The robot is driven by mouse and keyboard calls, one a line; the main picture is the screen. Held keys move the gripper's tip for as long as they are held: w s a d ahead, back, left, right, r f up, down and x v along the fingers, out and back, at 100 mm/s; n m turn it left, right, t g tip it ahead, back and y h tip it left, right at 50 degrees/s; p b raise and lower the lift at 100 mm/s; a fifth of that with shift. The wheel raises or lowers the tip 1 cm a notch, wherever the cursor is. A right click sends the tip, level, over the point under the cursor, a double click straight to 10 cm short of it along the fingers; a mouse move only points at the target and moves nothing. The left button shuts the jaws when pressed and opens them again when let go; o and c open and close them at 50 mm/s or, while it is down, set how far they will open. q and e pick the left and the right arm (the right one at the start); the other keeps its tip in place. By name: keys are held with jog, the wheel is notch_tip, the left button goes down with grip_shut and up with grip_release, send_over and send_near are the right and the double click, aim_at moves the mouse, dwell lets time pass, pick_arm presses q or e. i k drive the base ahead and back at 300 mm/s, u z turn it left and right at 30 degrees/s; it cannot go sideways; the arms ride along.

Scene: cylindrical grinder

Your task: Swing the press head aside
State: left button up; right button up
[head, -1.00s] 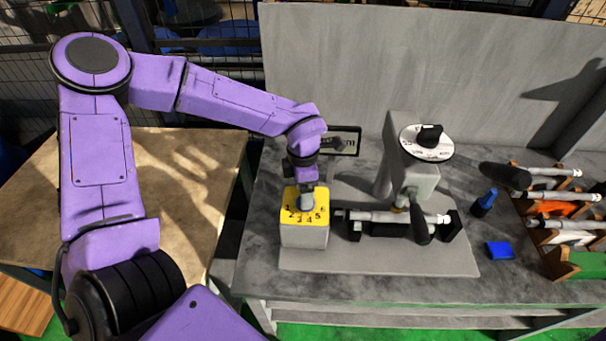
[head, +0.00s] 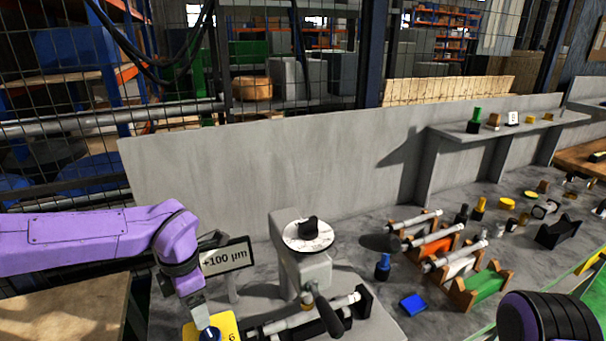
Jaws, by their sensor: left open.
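The grey press head (head: 306,268) stands on the bench at the lower middle, with a white dial and black knob (head: 308,228) on top. A black-handled lever (head: 328,314) slants down at its front. A dark paddle-shaped handle (head: 380,242) shows to its right. A steel shaft (head: 342,304) lies below in a black holder. My left gripper (head: 203,318) is open, pointing down at the blue knob of a yellow-topped box (head: 230,326), left of the press head. I cannot tell whether it touches the knob. My right gripper is out of view.
A display (head: 226,257) reading +100 µm stands behind my left gripper. Right of the press are a blue bottle (head: 383,266), a blue block (head: 412,305) and a wooden rack with shafts (head: 470,288). A grey wall (head: 260,175) stands behind. My right arm shows at lower right.

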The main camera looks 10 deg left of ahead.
aim_at(308, 275)
jog(key=k, duration=1)
